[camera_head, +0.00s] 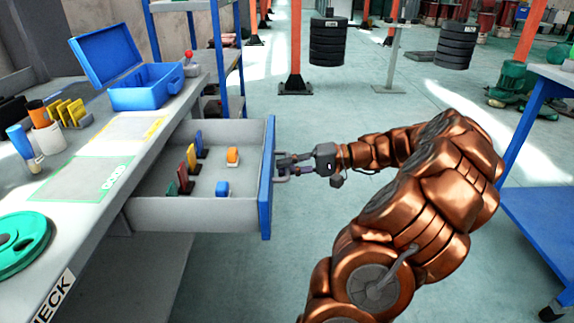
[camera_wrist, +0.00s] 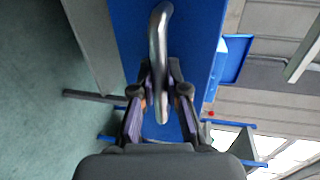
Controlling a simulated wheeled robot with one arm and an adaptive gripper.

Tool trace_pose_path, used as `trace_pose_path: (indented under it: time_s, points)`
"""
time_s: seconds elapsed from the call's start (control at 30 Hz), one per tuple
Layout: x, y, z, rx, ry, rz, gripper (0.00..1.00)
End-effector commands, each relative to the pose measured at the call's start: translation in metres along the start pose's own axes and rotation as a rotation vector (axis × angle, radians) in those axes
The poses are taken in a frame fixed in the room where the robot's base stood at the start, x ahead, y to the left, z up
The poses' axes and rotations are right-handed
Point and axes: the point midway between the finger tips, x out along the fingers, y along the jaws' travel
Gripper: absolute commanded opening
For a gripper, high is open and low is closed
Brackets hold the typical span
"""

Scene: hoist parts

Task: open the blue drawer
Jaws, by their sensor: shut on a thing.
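The blue drawer (camera_head: 266,190) stands pulled well out from under the grey workbench, and its grey inside is visible from above. In the wrist view its blue front (camera_wrist: 205,30) fills the upper middle, with a curved metal handle (camera_wrist: 158,45) on it. My gripper (camera_head: 288,167) is at the drawer front, shut on the handle. In the wrist view my gripper (camera_wrist: 160,100) has one finger on each side of the handle. Part of the handle is hidden by my fingers in the head view.
Coloured pieces (camera_head: 190,157) stand inside the drawer. The workbench (camera_head: 140,160) carries an open blue toolbox (camera_head: 145,88), a green disc (camera_head: 20,240) and cups. A blue table (camera_head: 545,190) stands at the right. The floor between is clear around my arm.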

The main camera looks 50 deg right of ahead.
Motion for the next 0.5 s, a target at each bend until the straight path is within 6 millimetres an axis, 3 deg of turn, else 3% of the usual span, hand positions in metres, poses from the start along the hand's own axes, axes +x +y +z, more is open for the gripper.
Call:
trace_pose_path:
  time_s: [0.33, 0.37, 0.5]
  points:
    - [-0.0003, 0.0008, 0.0003, 0.0, -0.002, 0.002, 0.0]
    - [-0.0006, 0.0009, 0.0002, 0.0, -0.001, 0.002, 0.16]
    - [-0.0008, 0.0007, 0.0001, 0.0, -0.001, 0.001, 0.3]
